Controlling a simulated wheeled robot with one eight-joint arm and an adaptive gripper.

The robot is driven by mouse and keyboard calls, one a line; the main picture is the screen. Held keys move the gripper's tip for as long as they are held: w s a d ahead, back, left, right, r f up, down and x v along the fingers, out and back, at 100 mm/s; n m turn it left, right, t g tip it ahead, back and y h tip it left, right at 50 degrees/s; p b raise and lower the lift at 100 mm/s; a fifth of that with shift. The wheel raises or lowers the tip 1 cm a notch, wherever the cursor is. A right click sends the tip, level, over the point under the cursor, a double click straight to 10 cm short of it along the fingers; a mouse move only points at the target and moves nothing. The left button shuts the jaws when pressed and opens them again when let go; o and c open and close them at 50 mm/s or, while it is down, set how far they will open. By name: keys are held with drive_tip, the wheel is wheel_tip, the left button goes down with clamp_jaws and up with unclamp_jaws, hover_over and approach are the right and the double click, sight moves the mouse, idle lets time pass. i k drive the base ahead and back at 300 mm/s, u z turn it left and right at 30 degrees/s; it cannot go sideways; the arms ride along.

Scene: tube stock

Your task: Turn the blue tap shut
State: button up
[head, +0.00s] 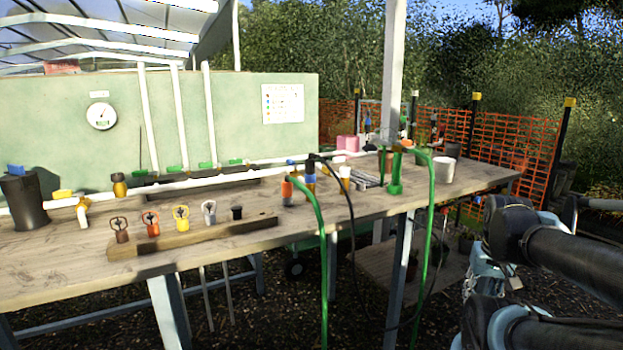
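Several small blue parts show in the head view, and I cannot tell for sure which is the tap. A blue handle (15,170) sits at the top of a dark grey container at the far left. A blue piece (310,168) stands near the middle of the bench, beside a black hose and an orange-banded fitting. Another small blue piece (367,121) shows farther back by the white post. Whether any of them is open or shut is too small to tell. My arm's black links are at the right, apart from the bench. My gripper cannot be made out.
The wooden bench (75,252) carries a rail of coloured fittings (190,238), a yellow-handled tap (72,200) and white pipes. A green hose (321,245) and a black hose hang over its front edge. A white post (393,60) and orange mesh fence (515,140) stand behind.

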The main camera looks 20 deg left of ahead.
sight(291, 162)
drive_tip(key=z, duration=1.3)
drive_tip(key=k, duration=1.25)
drive_tip(key=u, duration=1.25)
drive_tip(key=i, duration=1)
drive_tip(key=z, duration=0.05)
